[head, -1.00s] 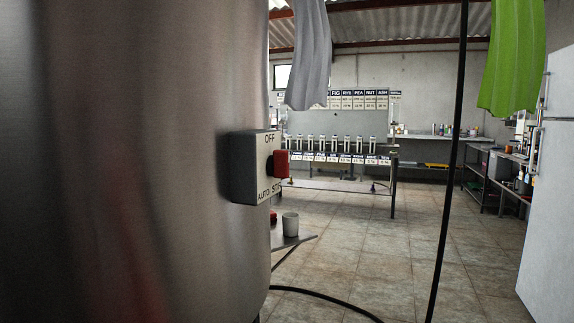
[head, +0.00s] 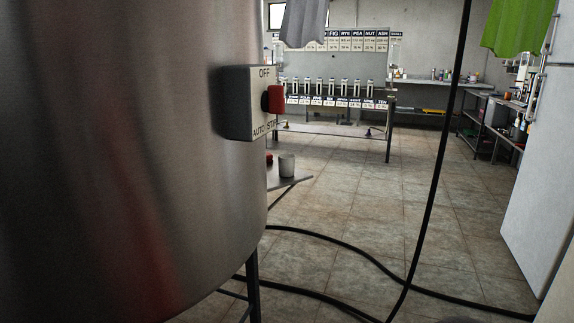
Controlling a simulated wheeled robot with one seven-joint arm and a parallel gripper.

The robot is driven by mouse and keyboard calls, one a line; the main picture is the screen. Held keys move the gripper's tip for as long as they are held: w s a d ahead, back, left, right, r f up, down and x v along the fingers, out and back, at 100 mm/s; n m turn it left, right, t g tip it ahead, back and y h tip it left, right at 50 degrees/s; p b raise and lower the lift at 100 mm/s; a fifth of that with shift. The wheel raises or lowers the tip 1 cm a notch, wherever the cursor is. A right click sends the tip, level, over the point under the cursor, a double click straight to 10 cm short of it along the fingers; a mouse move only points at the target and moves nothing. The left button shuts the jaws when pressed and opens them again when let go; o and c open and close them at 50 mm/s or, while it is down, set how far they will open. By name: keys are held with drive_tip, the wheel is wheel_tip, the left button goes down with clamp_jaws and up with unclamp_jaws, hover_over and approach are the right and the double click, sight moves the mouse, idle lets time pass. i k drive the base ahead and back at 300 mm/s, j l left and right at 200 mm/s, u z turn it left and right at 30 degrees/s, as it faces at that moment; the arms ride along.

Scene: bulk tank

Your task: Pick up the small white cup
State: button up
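The left part of the shelf is hidden behind the tank. A small red thing (head: 269,158) sits just left of the cup, partly hidden by the tank edge. My gripper is not in view.
A switch box (head: 247,103) with a red knob sticks out from the tank above the shelf. Black hoses (head: 345,247) run across the tiled floor, and one hangs down right of centre (head: 437,175). A white fridge (head: 545,190) stands at the right. Open floor (head: 350,190) lies between.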

sight(286, 160)
drive_tip(key=i+l+u, duration=0.3)
drive_tip(key=i+l, duration=0.6)
drive_tip(key=i+j, duration=0.05)
drive_tip(key=i, duration=0.05)
